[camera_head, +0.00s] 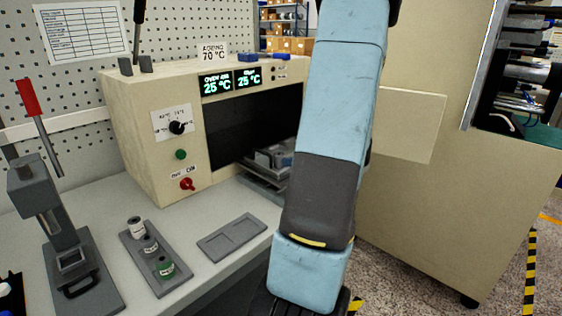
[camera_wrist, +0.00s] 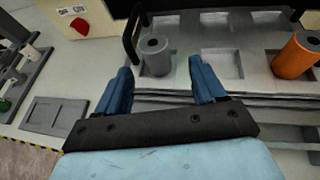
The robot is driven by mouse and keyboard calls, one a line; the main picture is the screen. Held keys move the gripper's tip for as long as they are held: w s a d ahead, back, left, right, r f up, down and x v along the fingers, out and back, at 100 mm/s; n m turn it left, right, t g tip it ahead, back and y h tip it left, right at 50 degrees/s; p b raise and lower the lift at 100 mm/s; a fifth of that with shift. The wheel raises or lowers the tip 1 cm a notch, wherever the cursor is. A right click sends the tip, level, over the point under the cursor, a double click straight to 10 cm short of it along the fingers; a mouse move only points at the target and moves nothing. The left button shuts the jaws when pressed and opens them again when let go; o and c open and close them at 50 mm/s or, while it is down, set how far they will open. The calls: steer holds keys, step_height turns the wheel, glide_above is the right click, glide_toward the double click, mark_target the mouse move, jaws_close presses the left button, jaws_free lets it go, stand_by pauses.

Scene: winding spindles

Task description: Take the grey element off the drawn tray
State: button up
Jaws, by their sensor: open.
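In the wrist view the grey element (camera_wrist: 155,58) is a short upright cylinder with a dark hole in its top. It sits at the left end of the drawn tray (camera_wrist: 186,66), beside a black handle (camera_wrist: 131,36). My gripper (camera_wrist: 160,69) is open with blue fingers. The grey element shows in the gap between the fingertips, with no visible contact; how far the fingers reach alongside it I cannot tell. An orange element (camera_wrist: 295,57) stands at the tray's right. In the head view the tray (camera_head: 262,180) shows partly; my arm hides the rest and my gripper.
The oven (camera_head: 150,130) stands open behind the tray, its displays reading 25 °C. An empty grey plate (camera_head: 232,236) lies on the bench. A holder (camera_head: 150,262) with several small spools and a red-handled press (camera_head: 55,235) stand left. The tray has empty recesses between the two elements.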

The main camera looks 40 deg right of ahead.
mark_target(282, 168)
steer(key=shift+a+r+x, duration=0.1)
steer(key=shift+r+x, duration=0.05)
steer(key=shift+x, duration=1.1)
steer(key=shift+a+r+x, duration=0.1)
steer(key=shift+a+x, duration=0.05)
steer(key=shift+x, duration=1.15)
steer(key=shift+c, duration=0.4)
steer(key=c, duration=1.1)
